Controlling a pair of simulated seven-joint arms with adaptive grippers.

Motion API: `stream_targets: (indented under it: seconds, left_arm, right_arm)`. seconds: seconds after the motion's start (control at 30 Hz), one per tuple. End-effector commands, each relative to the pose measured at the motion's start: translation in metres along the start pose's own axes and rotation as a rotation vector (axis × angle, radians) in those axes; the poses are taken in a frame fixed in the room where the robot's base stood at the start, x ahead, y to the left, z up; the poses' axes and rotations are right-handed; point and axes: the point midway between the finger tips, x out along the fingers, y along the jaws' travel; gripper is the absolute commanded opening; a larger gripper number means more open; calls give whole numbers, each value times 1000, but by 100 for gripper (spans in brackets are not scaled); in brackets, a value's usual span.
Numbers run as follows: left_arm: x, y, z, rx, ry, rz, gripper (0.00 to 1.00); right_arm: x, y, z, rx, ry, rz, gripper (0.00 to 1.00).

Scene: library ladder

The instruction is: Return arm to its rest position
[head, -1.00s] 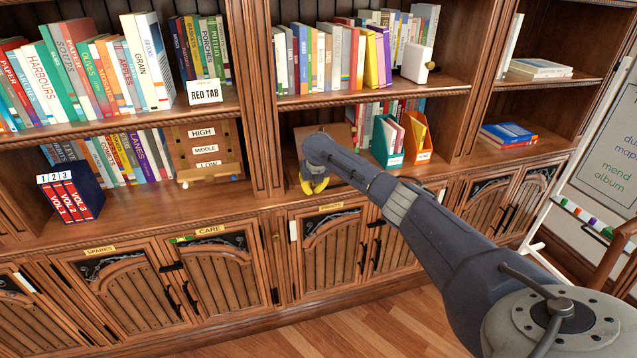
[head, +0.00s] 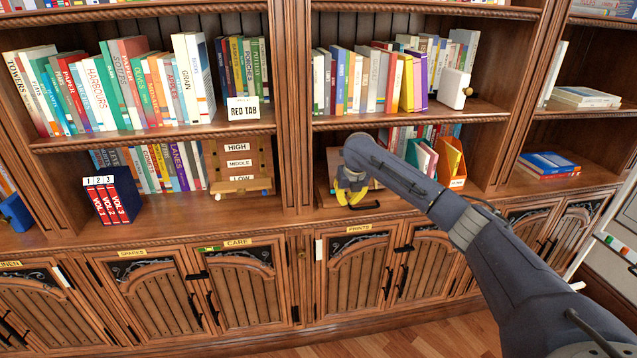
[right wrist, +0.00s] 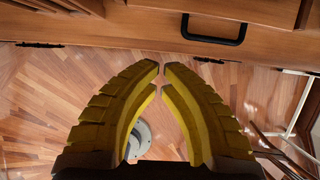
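My right arm (head: 465,225) comes in from the lower right and reaches to the middle shelf bay. Its right gripper (head: 351,200) has yellow fingers and hangs pointing down in front of a brown wooden piece on the shelf. In the right wrist view the fingertips (right wrist: 160,68) nearly meet, with only a thin gap and nothing between them. A black handle (head: 362,206) lies close by the fingertips in the head view; it also shows beyond them in the right wrist view (right wrist: 215,38). My left gripper is not in view.
An orange file holder (head: 452,160) and a teal one stand right of the gripper. A board labelled high, middle and low (head: 238,165) and the volume set (head: 112,200) are to the left. Cabinet doors (head: 250,292) line the bottom. Open floor lies below.

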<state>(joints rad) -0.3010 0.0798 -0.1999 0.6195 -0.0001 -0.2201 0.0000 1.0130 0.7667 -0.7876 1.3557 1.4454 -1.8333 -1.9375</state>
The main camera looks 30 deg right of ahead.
Motion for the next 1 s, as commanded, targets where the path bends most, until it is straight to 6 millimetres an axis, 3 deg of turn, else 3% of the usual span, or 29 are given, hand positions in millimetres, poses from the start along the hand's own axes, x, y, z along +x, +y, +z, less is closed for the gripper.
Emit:
stream_targets:
  seconds: [0.17,0.27,0.47,0.7,0.87,1.0]
  left_arm:
    - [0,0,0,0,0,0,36]
    - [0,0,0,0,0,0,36]
    - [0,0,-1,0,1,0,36]
    - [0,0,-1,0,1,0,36]
    - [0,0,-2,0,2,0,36]
    - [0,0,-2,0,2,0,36]
  right_arm:
    - [17,4,-9,60,8,8,0]
    - [51,12,-24,183,17,21,0]
    - [149,26,-81,554,38,41,0]
    - [260,30,-182,996,61,34,0]
    - [321,27,-265,1261,73,12,0]
    - [364,23,-345,1470,81,-15,0]
